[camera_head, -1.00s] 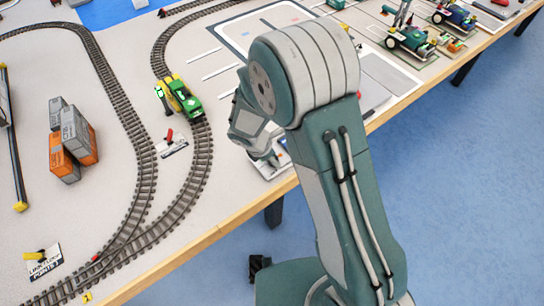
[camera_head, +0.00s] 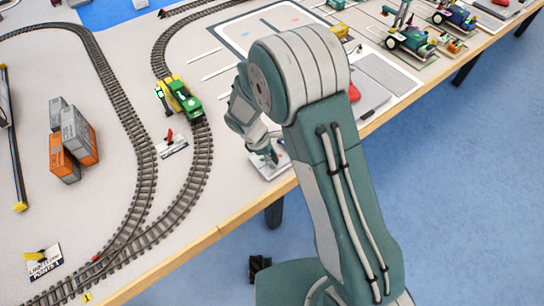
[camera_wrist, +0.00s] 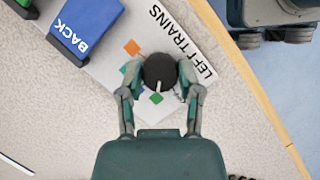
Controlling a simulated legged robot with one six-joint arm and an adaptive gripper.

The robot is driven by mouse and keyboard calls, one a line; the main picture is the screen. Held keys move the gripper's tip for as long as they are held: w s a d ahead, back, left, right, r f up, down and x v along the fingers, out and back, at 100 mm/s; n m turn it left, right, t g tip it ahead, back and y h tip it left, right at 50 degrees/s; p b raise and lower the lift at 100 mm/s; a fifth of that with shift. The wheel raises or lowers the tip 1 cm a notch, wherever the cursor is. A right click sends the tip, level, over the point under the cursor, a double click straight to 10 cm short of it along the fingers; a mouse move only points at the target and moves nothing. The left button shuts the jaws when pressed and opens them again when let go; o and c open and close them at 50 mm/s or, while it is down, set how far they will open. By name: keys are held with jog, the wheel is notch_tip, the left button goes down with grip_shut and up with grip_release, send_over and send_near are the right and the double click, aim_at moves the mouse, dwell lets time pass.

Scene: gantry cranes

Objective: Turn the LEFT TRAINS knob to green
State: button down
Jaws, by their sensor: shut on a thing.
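The LEFT TRAINS knob (camera_wrist: 159,69) is round and black with a white pointer line. The pointer is directed down the wrist picture, toward the green diamond (camera_wrist: 156,98). My gripper (camera_wrist: 160,74) has a finger on each side of the knob and is shut on it. In the head view my gripper (camera_head: 270,157) is low over the panel (camera_head: 268,171) at the table's near edge, with the knob hidden.
The wooden table edge (camera_head: 232,220) runs close by. A green and yellow train (camera_head: 180,97) stands on the curved track to the left.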

jog(key=shift+w+a, duration=0.15)
jog(key=shift+c, duration=1.3)
grip_release()
jog(key=v, duration=1.2)
